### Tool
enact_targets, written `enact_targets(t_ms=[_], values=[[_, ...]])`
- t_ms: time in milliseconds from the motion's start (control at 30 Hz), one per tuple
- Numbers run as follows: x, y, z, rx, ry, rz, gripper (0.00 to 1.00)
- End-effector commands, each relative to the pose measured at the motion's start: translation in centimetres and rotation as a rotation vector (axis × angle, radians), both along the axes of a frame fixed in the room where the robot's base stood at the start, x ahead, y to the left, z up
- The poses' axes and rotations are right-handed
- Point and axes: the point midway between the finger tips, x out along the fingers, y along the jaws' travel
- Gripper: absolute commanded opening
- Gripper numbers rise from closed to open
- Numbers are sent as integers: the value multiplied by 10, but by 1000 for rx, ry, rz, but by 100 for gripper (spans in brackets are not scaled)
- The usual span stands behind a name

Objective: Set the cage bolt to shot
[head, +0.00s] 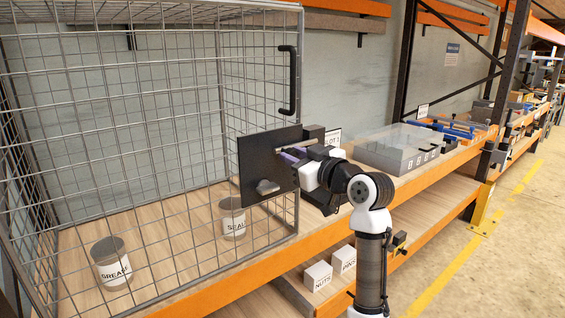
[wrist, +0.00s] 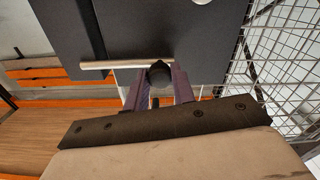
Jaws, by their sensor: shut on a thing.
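The wire cage (head: 130,120) stands at the left in the head view, with a dark bolt plate (head: 262,160) on its near corner. The plate also fills the top of the wrist view (wrist: 180,35). A silver bolt rod (wrist: 115,65) lies across its lower edge, with a black knob (wrist: 159,71) near the rod's right end. My gripper (wrist: 159,88) is shut on the knob, its purple fingers on either side. In the head view my gripper (head: 296,155) is at the plate's right side, mostly hidden by my wrist.
A black handle (head: 292,80) is on the cage above the plate. Cups marked grease (head: 111,265) and seal (head: 232,220) stand inside the cage. A grey box with a clear lid (head: 405,150) is on the shelf right of my arm. Two white boxes (head: 318,276) sit below.

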Motion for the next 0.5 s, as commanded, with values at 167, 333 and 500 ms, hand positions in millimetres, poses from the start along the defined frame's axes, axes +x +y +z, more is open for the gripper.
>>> enact_targets(t_ms=[167, 333, 500], values=[[9, -13, 0, 2, -1, 0, 0], [9, -14, 0, 0, -2, -3, 0], [9, -15, 0, 1, -2, -5, 34]])
